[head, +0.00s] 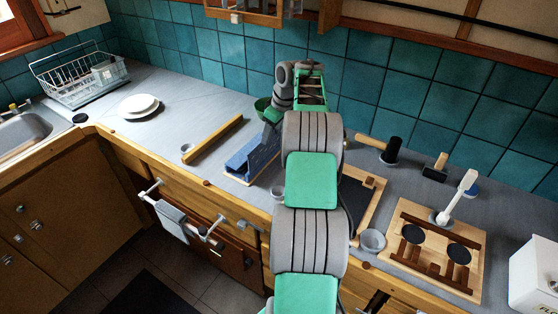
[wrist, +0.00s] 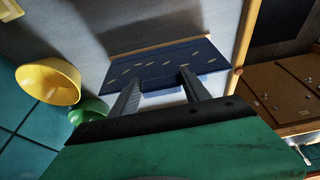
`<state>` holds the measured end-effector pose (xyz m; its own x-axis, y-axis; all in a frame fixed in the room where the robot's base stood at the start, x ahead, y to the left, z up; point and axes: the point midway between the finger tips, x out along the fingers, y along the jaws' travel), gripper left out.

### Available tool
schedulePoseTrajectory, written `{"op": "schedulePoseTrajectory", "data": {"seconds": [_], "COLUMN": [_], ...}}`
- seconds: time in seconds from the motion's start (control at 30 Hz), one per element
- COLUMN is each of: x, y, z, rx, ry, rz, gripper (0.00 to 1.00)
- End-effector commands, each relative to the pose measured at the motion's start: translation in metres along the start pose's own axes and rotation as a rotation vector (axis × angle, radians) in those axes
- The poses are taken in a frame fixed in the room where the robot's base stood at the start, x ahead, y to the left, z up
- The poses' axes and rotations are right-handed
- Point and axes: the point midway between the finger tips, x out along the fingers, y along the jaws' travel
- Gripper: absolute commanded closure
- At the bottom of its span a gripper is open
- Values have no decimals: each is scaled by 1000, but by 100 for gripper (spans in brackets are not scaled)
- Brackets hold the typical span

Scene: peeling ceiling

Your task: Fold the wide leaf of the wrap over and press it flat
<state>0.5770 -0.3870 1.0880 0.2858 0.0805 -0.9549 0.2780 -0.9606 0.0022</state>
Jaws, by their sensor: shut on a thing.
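The wrap is dark blue with pale dashes. In the wrist view its leaf (wrist: 150,66) stretches across in front of my gripper (wrist: 160,77), and a paler patch shows between the fingers. My gripper is shut on the leaf, though a gap shows between the fingers in this view. In the head view the blue wrap (head: 252,160) lies on the counter left of my arm, with part of it raised. My arm hides its right side and the gripper's fingertips there. Whether any part lies flat is unclear.
A wooden bar (head: 213,140) lies left of the wrap. A green bowl (head: 262,105) stands behind it; a yellow bowl (wrist: 48,84) shows in the wrist view. A wooden board (head: 437,248) and a grey cup (head: 372,240) are to the right. The counter by the plates (head: 139,105) is clear.

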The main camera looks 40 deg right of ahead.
Motion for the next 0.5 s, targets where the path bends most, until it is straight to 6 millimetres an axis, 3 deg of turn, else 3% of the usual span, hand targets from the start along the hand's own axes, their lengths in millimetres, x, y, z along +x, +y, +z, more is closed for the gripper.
{"op": "schedulePoseTrajectory", "data": {"seconds": [0.5], "x": [14], "y": [-1], "z": [-27], "rx": [1], "ry": [-3], "rz": [-4], "gripper": [51]}}
